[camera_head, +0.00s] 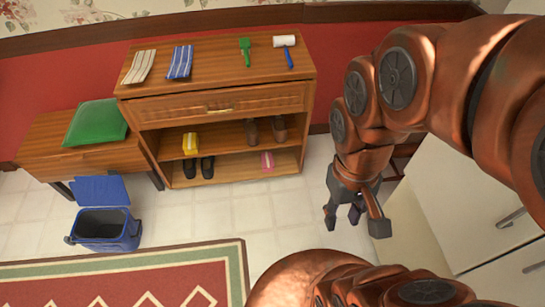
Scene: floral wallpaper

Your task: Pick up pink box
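The pink box (267,161) is a small pink item with a pale stripe on the bottom shelf of the wooden cabinet (230,172), near its right end. My gripper (354,222) hangs over the tiled floor to the right of the cabinet, pointing down. Its fingers are spread apart and it is apart from the pink box. A small dark purple shape shows between the fingers; I cannot tell what it is.
A yellow box (190,144) and brown shoes (265,129) are on the middle shelf. Black shoes (199,168) are on the bottom shelf. A blue bin (104,232) stands at left. White drawers (460,200) are at right. Tiled floor before the cabinet is clear.

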